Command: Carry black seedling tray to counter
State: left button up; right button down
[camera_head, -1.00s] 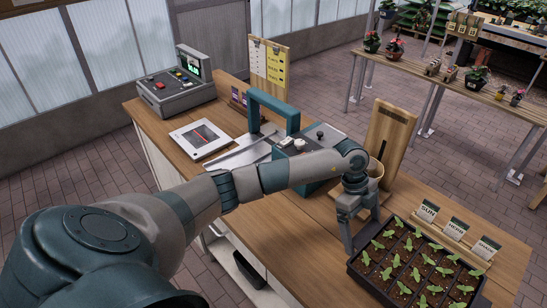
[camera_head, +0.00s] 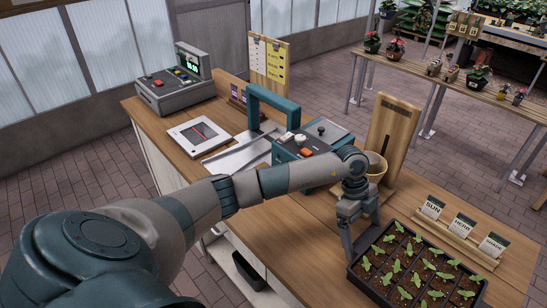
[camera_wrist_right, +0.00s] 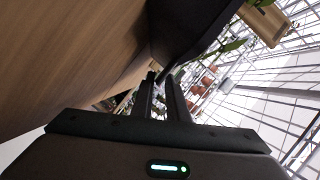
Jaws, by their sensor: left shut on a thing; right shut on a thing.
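The black seedling tray (camera_head: 362,286) with several green seedlings in dark soil is at the lower right of the head view, over the near right part of the wooden counter (camera_head: 300,234). I cannot tell whether it touches the counter top. My left gripper (camera_head: 349,250) is shut on the tray's left edge. In the right wrist view, my right gripper (camera_wrist_right: 165,86) is shut at the edge of a dark body, the tray (camera_wrist_right: 190,32), with a green leaf beside it. My right gripper does not show in the head view.
A teal-framed machine (camera_head: 305,142) and a grey register (camera_head: 175,90) stand farther left.

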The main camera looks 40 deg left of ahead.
pick_arm(q)
jog(key=o, duration=1.8)
jog(key=shift+d, duration=0.15)
jog(key=shift+c, duration=0.2)
pick_arm(e)
jog(key=c, duration=1.8)
grip_release()
jog(key=shift+a+f, duration=0.1)
jog(key=shift+c, duration=0.2)
jog(key=shift+o, duration=0.5)
jog(key=shift+s, duration=0.1)
pick_arm(q)
jog(key=shift+r, duration=0.15)
jog(key=shift+a+r, duration=0.4)
jog(key=shift+r, duration=0.1)
jog(key=v, duration=1)
jog(key=shift+r, duration=0.3)
jog(key=shift+a, duration=0.15)
pick_arm(e)
jog(key=v, duration=1.2)
